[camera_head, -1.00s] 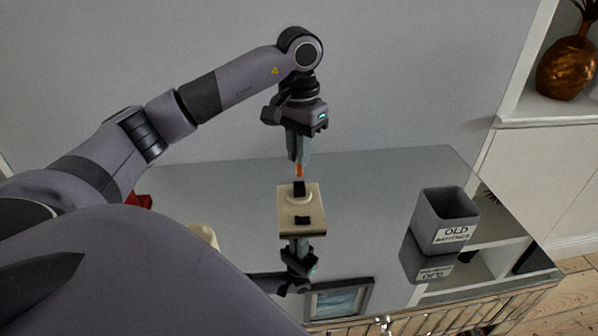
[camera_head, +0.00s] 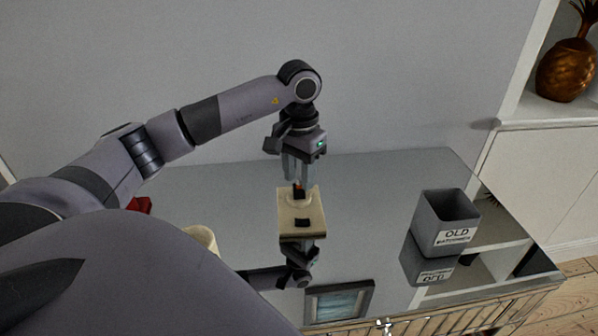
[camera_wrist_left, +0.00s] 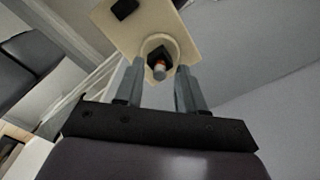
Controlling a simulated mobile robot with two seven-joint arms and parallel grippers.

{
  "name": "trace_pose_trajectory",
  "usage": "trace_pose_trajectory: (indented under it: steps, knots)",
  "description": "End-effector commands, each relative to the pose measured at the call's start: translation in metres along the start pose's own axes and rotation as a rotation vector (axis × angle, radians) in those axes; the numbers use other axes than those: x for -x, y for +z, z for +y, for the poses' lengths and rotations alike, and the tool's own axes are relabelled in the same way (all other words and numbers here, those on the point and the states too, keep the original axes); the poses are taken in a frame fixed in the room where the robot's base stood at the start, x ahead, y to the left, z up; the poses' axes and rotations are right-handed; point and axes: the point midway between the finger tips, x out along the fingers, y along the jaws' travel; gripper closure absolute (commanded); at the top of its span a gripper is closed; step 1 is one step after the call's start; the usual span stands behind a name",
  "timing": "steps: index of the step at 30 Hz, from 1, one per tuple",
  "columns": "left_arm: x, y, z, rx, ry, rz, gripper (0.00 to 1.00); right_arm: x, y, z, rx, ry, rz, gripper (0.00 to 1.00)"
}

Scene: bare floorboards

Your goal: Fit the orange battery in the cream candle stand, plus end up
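The cream candle stand (camera_head: 312,234) is on the shiny table top, with a round raised cup and dark square patches. It also shows in the left wrist view (camera_wrist_left: 104,18). The orange battery (camera_head: 298,186) is in the stand's cup, only its upper part visible; in the left wrist view its silvery end (camera_wrist_left: 159,73) faces the camera, with an orange band behind. I cannot tell which pole that end is. My left gripper (camera_head: 296,180) is just above the cup, its fingers (camera_wrist_left: 158,84) apart on either side of the battery, with gaps. My right gripper is not in view.
A grey bin (camera_head: 445,222) labelled for old batteries stands to the right. A cream cup-like object (camera_head: 203,237) and a red object (camera_head: 140,205) are at the left, partly hidden by my arm. A dark-framed panel (camera_head: 338,301) shows at the front edge. The table mirrors things.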

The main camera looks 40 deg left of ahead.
Motion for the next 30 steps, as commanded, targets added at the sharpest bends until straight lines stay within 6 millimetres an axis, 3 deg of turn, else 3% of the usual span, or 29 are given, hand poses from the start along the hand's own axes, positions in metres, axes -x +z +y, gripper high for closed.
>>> trace_pose_trajectory:
  steps: [10,21,30]
  knots:
    - [0.011,-0.001,0.0,0.0,0.0,0.003,0.61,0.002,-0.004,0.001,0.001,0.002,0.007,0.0]
    - [0.089,-0.001,0.0,0.001,0.0,0.003,0.61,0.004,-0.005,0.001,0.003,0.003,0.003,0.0]
    - [0.121,0.0,0.0,0.001,0.0,0.001,0.61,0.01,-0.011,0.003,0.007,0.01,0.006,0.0]
